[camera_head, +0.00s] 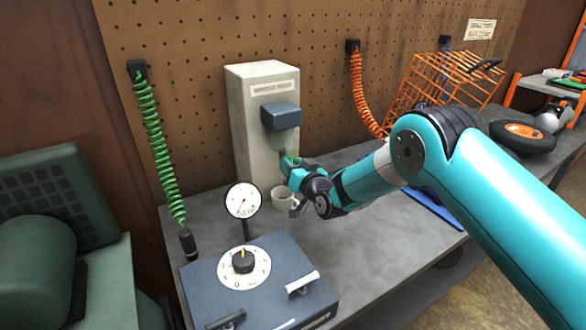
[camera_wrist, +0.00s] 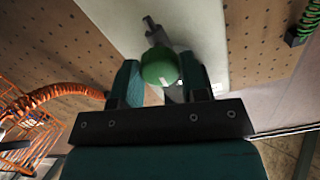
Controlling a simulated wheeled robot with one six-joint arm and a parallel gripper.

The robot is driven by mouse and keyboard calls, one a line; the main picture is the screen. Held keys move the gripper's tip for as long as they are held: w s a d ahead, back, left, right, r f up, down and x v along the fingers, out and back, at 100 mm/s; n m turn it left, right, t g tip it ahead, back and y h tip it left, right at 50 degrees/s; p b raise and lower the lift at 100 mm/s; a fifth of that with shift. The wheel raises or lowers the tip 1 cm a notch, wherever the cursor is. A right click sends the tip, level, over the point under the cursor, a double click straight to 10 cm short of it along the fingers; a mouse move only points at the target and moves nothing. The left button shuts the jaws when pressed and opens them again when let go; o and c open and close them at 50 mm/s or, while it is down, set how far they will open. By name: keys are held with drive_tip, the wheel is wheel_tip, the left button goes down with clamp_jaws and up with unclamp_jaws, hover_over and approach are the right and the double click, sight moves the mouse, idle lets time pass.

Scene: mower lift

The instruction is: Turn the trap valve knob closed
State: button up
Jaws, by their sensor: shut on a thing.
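The trap valve knob (camera_wrist: 159,67) is a round green ball on a grey stem, low on the front of the pale upright unit (camera_head: 260,140). In the wrist view my gripper (camera_wrist: 160,78) has a teal finger on each side of the knob and is shut on it. In the head view my gripper (camera_head: 291,168) is at the unit's front, below its blue-grey box (camera_head: 281,116). Only a little green of the knob (camera_head: 291,160) shows there, as the fingers hide most of it. The knob's exact turn angle cannot be told.
A white cup (camera_head: 283,199) stands on the grey bench just below my gripper. A blue box with a dial (camera_head: 244,264) and a round gauge (camera_head: 243,201) are nearer. A green coiled hose (camera_head: 152,130) hangs left; an orange one (camera_head: 362,95) and an orange wire rack (camera_head: 430,85) stand right.

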drive_tip(key=shift+m+b, duration=4.8)
drive_tip(key=shift+m, duration=3.8)
drive_tip(key=o, duration=0.9)
drive_tip(key=b+v, duration=0.6)
drive_tip(key=v, duration=1.1)
drive_tip(key=shift+d, duration=0.25)
